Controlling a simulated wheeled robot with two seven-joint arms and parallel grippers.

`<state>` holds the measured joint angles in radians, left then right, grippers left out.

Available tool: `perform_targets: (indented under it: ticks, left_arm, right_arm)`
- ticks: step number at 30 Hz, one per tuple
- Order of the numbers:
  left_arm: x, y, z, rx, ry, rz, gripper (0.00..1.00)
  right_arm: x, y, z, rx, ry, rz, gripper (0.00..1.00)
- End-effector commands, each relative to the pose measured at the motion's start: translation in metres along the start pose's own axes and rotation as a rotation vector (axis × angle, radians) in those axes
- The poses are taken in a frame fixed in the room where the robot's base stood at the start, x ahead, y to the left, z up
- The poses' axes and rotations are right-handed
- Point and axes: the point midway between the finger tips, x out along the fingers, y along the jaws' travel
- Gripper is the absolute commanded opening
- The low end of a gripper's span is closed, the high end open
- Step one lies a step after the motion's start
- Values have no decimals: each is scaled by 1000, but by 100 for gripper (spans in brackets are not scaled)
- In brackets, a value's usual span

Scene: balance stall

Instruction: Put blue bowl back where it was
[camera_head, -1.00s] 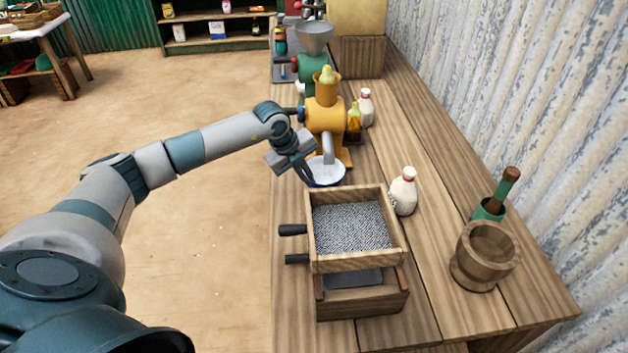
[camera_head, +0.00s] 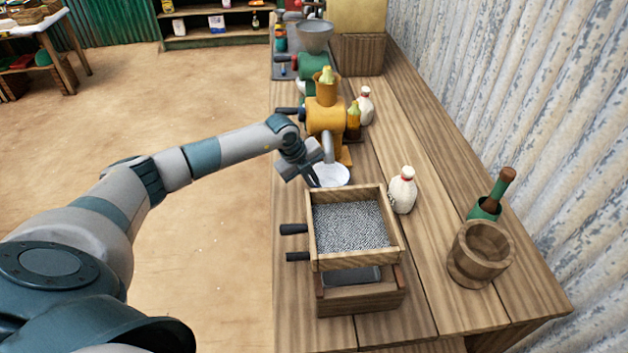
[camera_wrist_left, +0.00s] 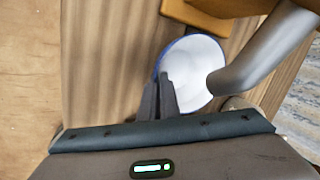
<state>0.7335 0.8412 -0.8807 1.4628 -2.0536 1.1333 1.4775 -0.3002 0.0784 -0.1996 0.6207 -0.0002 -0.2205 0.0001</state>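The blue bowl, white inside with a blue rim (camera_head: 333,174), is under the spout of the yellow grinder (camera_head: 325,117). Its white inside also shows in the left wrist view (camera_wrist_left: 195,65). My left gripper (camera_head: 315,182) is at the bowl's left, near side. In the left wrist view its two fingers (camera_wrist_left: 160,92) are close together with the bowl's rim running between them, so it looks shut on the rim. The fingers hide part of the bowl. I cannot tell whether the bowl rests fully on the bench. My right gripper is not in view.
A wooden sieve box with grey grains (camera_head: 350,228) stands just in front of the bowl. A white bottle (camera_head: 403,190) is to its right, and a wooden mortar (camera_head: 481,254) farther right. The grinder's spout (camera_wrist_left: 265,60) hangs close over the bowl.

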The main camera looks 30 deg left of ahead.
Motion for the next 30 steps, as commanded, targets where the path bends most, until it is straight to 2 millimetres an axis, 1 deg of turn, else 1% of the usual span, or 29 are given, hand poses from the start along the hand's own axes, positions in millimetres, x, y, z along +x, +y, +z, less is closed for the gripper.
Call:
perform_targets:
  ticks: [9,10,11,12,23,26,30]
  left_arm:
    - [3,1,0,0,0,0,0]
    - [3,1,0,0,0,0,5]
    - [2,1,0,0,0,0,12]
    - [2,1,0,0,0,1,21]
    - [1,0,0,0,0,0,21]
    - [-2,1,0,0,-1,0,21]
    - [-14,0,1,1,-1,-1,21]
  right_arm:
    - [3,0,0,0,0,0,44]
    - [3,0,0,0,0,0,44]
    - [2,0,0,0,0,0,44]
    - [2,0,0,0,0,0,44]
    - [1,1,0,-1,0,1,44]
    - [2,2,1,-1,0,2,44]
    - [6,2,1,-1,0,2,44]
